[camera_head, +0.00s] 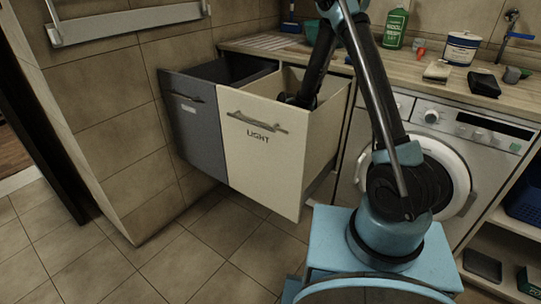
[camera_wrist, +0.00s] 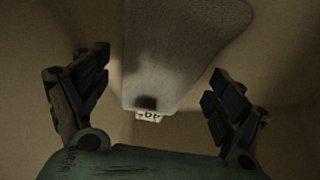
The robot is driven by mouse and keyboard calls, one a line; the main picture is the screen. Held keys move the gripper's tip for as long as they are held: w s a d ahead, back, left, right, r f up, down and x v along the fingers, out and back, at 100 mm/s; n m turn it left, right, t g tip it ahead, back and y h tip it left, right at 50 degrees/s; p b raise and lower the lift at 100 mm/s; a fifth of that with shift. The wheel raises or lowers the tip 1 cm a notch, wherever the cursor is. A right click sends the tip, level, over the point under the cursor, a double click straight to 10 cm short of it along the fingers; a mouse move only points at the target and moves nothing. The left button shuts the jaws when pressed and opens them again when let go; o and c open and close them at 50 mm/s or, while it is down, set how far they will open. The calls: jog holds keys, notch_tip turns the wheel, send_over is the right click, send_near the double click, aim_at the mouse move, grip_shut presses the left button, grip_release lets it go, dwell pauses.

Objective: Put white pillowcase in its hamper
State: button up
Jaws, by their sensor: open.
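The cream hamper marked LIGHT (camera_head: 262,165) is pulled out from under the counter. My gripper (camera_head: 296,100) reaches down into it, and the hamper's front wall hides part of it. In the wrist view my gripper (camera_wrist: 155,95) is open, with its two fingers spread wide and nothing between the pads. A pale, flat cloth-like piece (camera_wrist: 180,50), which looks like the white pillowcase, lies beyond the fingers inside the hamper. It has a small white tag with dark letters at its near end. It appears apart from both fingers. The head view does not show it.
A dark grey hamper (camera_head: 192,115) stands open to the left of the cream one. A counter (camera_head: 400,68) with a green bottle (camera_head: 395,28), a white tub (camera_head: 461,47) and small items is behind. A washing machine (camera_head: 460,150) is at the right. The floor at left is clear.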

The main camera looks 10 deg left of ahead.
jog(key=v, duration=1.1)
jog(key=shift+r, duration=0.35)
jog(key=shift+w+d, duration=0.1)
